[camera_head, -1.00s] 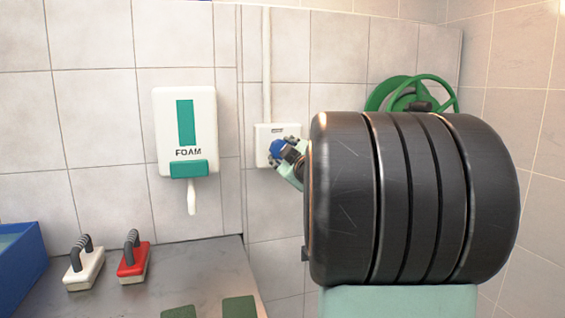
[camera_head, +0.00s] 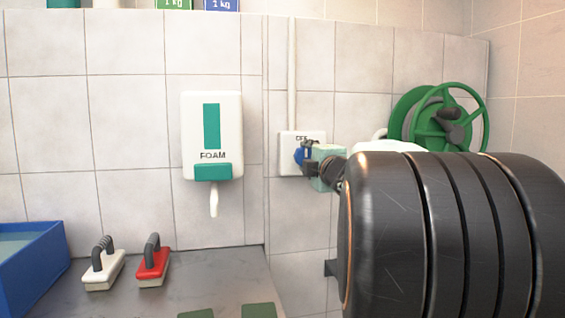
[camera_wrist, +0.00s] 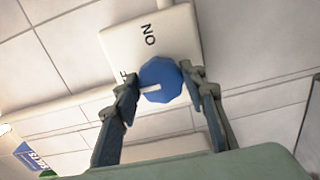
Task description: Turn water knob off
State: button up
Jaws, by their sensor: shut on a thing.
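The blue water knob (camera_head: 299,155) sits on a white wall plate (camera_head: 288,165). In the wrist view the knob (camera_wrist: 160,84) is faceted, and its white mark points left toward a partly hidden label ending in "F". The word "ON" shows on the plate (camera_wrist: 175,40) above the knob. In the head view an "OFF" label, partly unclear, is at the plate's top. My gripper (camera_head: 309,156) is at the plate, shut on the knob, with one finger on each side of it.
A foam dispenser (camera_head: 213,135) hangs on the tiled wall to the left. A green hose reel (camera_head: 440,122) is on the right. A red brush (camera_head: 153,262), a white brush (camera_head: 104,270) and a blue tub (camera_head: 32,262) stand on the grey counter (camera_head: 205,275).

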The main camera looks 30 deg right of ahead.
dwell(0.4)
jog(key=o, duration=1.1)
jog(key=shift+o, duration=0.2)
jog(key=shift+r, duration=0.15)
